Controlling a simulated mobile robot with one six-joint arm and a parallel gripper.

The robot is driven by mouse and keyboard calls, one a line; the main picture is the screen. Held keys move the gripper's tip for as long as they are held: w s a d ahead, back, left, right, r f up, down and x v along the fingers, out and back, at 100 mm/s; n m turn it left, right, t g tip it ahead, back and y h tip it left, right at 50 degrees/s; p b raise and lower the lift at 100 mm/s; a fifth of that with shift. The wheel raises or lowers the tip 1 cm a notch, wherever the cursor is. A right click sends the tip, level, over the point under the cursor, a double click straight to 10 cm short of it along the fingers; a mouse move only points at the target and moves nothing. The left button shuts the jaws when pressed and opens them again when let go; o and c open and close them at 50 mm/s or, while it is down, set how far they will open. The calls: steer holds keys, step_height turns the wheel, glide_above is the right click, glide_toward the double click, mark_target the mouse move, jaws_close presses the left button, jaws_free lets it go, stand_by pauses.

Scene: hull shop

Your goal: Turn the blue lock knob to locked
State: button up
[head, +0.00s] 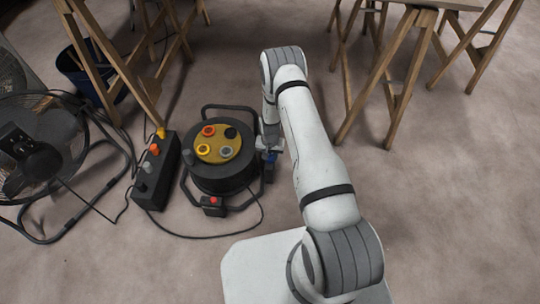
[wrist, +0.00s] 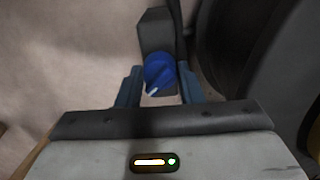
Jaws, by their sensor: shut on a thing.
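The blue lock knob (wrist: 158,70) sits on a dark grey block (wrist: 155,28) in the wrist view. Its white pointer mark faces down and slightly left in that view. The fingers of my gripper (wrist: 157,84) stand on either side of the knob and are shut on it. In the head view my gripper (head: 270,150) is at the right side of the black cable reel (head: 222,182), where a little blue shows. The knob's face and any lock markings cannot be made out there.
A power strip (head: 156,170) with several coloured plugs lies left of the reel. A fan (head: 40,150) stands at the far left. Wooden trestles (head: 385,80) and a dark blue bucket (head: 82,72) stand behind. A cable loops on the floor before the reel. Floor at right is clear.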

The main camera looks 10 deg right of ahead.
mark_target(270, 155)
steer(key=m+b, duration=0.1)
steer(key=m, duration=0.7)
steer(key=shift+m+b, duration=0.3)
steer(key=shift+b, duration=0.1)
steer(key=m, duration=0.4)
steer(key=shift+m+b, duration=0.3)
steer(key=m, duration=0.4)
steer(key=shift+m, duration=0.3)
steer(key=o, duration=1)
steer(key=shift+c, duration=0.2)
steer(key=shift+r+p, duration=1.35)
steer(key=shift+r, duration=2.55)
